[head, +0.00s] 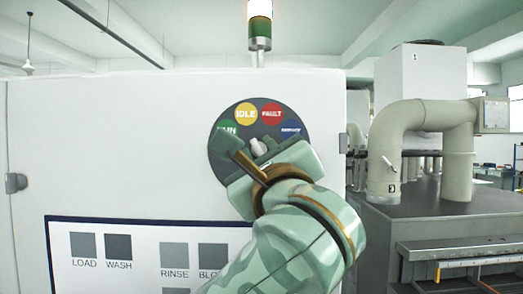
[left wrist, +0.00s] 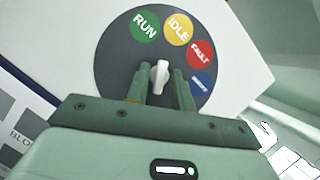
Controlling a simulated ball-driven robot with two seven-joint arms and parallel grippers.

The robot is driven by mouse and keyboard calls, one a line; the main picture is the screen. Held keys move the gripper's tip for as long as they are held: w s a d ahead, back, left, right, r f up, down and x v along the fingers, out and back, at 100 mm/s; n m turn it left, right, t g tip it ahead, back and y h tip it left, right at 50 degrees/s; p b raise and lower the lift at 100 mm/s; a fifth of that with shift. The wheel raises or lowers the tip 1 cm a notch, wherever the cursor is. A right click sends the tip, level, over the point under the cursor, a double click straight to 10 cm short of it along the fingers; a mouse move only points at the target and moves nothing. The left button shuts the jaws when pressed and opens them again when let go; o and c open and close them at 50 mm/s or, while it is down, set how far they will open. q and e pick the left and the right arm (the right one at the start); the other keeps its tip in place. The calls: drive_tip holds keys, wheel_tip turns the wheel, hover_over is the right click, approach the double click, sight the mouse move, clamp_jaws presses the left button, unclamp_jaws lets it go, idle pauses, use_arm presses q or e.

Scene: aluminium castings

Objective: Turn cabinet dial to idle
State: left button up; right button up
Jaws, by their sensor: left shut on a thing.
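The cabinet dial plate (head: 222,150) is a dark grey disc on the white cabinet (head: 110,130). Round labels sit along its upper edge: green RUN (left wrist: 145,26), yellow IDLE (head: 246,114), red FAULT (head: 271,114) and a blue one too small to read. The white knob (left wrist: 159,76) stands at the plate's middle, and its narrow end points up, roughly between RUN and IDLE in the left wrist view. My left gripper (left wrist: 160,90) is shut on the knob, one finger on each side. In the head view it hides the lower plate. My right gripper is not in view.
A panel with grey squares marked LOAD, WASH and RINSE (head: 174,256) lies below the dial. A signal lamp (head: 260,25) stands above the cabinet. A machine with thick beige pipes (head: 455,150) stands at the right, beyond the cabinet edge.

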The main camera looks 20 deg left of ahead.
use_arm(q)
drive_tip(key=m, duration=0.1)
drive_tip(key=m+t+h, duration=0.1)
drive_tip(key=m, duration=0.1)
drive_tip(key=shift+f+h, duration=0.2)
drive_tip(key=shift+h, duration=0.1)
drive_tip(key=shift+m, duration=0.3)
drive_tip(key=o, duration=0.7)
drive_tip(key=shift+b+v, duration=2.3)
drive_tip(key=shift+v, duration=5.8)
drive_tip(key=shift+f, duration=0.2)
